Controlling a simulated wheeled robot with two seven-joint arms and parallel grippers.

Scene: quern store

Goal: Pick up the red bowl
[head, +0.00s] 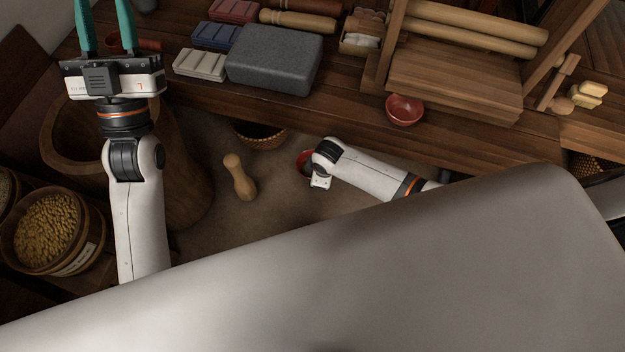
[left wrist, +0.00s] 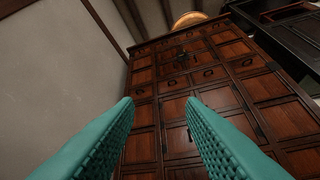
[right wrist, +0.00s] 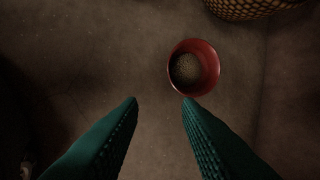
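In the head view one red bowl (head: 404,109) sits upright on the wooden bench near its front edge, empty. A second red bowl (head: 304,158) is lower down on the floor, partly hidden by my right arm. The right wrist view shows a red bowl (right wrist: 210,70) on the floor, with a dark speckled inside, just beyond the right fingertip. My right gripper (right wrist: 160,102) is open and empty; its fingers are hidden in the head view. My left gripper (head: 106,22) is open and empty at the upper left, and in its wrist view (left wrist: 160,100) it faces a cabinet.
On the bench stand a grey stone block (head: 274,60), coloured trays (head: 216,36) and a wooden frame (head: 455,80). A wooden pestle-like piece (head: 239,177) and a basket (head: 261,135) are on the floor. A tub of grain (head: 45,228) is at the left. Bare floor lies between.

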